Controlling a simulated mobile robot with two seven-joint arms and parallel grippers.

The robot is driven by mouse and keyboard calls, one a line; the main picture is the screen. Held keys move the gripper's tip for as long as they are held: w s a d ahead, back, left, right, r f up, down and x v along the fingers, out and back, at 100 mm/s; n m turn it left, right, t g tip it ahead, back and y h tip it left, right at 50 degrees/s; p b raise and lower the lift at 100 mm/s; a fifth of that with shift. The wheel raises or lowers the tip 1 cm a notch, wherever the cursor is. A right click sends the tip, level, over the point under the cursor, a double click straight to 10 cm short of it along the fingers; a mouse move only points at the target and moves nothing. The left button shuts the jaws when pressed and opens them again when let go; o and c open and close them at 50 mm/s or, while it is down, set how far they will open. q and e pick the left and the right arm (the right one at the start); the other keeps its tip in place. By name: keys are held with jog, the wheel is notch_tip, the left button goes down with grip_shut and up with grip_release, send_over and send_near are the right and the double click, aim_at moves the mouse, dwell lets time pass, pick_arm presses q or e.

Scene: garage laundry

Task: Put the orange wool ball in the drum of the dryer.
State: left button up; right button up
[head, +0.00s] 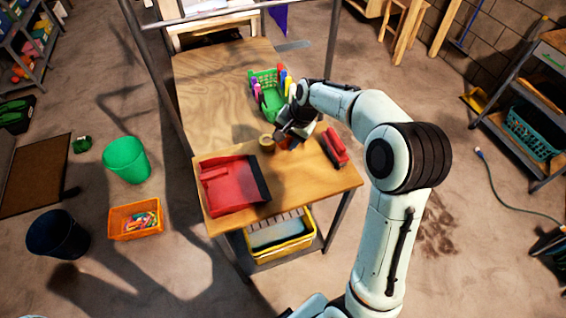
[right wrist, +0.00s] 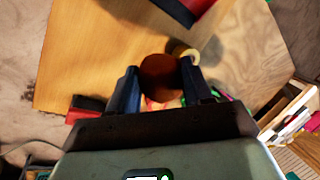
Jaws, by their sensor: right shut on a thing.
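The orange wool ball (right wrist: 160,77) looks dark orange-brown in the right wrist view, between the two fingers of my right gripper (right wrist: 160,88), which is shut on it. In the head view my right gripper (head: 288,138) is over the workbench, and only a small orange patch of the ball (head: 285,143) shows below it. I cannot tell whether the ball is clear of the bench top. The dryer and its drum are not in view. My left gripper is not in view.
On the wooden workbench (head: 215,75) are a red tray (head: 230,190), a tan roll (head: 267,143), a red tool (head: 335,150) and a green basket (head: 268,95). A green bin (head: 127,160), an orange crate (head: 135,219) and a dark bin (head: 58,235) stand on the floor left.

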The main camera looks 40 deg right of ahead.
notch_tip(320, 180, down, 7)
jog(key=shift+w+f+b, duration=0.1)
jog(key=shift+w+b, duration=0.05)
jog(key=shift+b, duration=0.15)
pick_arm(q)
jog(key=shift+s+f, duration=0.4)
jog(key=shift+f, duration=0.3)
pick_arm(e)
jog(key=shift+f, duration=2.2)
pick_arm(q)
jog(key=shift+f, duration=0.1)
pick_arm(e)
jog(key=shift+f, duration=0.1)
jog(key=o, duration=0.6)
jog(key=shift+f+b, duration=0.15)
jog(key=shift+b, duration=0.15)
jog(key=o, duration=0.4)
